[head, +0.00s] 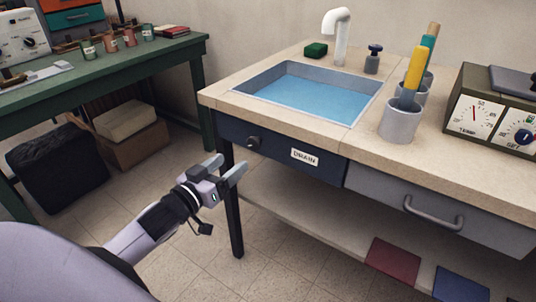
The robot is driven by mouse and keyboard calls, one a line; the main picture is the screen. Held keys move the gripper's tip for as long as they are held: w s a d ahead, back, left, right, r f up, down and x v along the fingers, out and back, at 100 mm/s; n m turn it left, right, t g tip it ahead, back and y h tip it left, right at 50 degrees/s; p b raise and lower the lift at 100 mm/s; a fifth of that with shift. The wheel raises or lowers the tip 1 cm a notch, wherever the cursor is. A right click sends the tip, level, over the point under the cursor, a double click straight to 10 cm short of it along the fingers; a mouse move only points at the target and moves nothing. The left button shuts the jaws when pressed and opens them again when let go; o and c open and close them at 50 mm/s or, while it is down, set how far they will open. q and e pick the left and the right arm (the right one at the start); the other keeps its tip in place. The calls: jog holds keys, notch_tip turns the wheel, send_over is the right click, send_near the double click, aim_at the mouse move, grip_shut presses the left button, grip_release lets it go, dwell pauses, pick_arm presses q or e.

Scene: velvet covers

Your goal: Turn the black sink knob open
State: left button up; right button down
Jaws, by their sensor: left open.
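A black knob (253,143) sits on the dark blue front panel of the sink counter, left of a white DRAIN label (305,157). The sink basin (310,93) above it holds blue water. My left gripper (229,168) is open and empty, in front of the counter's left front corner. Its fingers are a little below and left of the knob, apart from it in the picture; the exact gap in depth cannot be told. My right gripper is out of view.
A white faucet (341,36), a dark blue-topped tap (373,58) and a green sponge (316,49) stand behind the basin. Grey cups (400,122) hold brushes. A drawer handle (433,214) sticks out at right. A green table (110,80) stands left; open floor lies between.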

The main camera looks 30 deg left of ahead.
aim_at(252, 145)
pick_arm(q)
jog(key=shift+w+d+r+b, duration=0.1)
jog(key=shift+w+d+b, duration=0.1)
jog(key=shift+w, duration=1.1)
jog(key=shift+w+d+b, duration=0.15)
jog(key=shift+w+b, duration=0.05)
jog(key=shift+w, duration=1.15)
jog(key=shift+w+d+r+b, duration=0.1)
jog(key=shift+w+d+b, duration=0.1)
jog(key=shift+w, duration=1.1)
jog(key=c, duration=1.1)
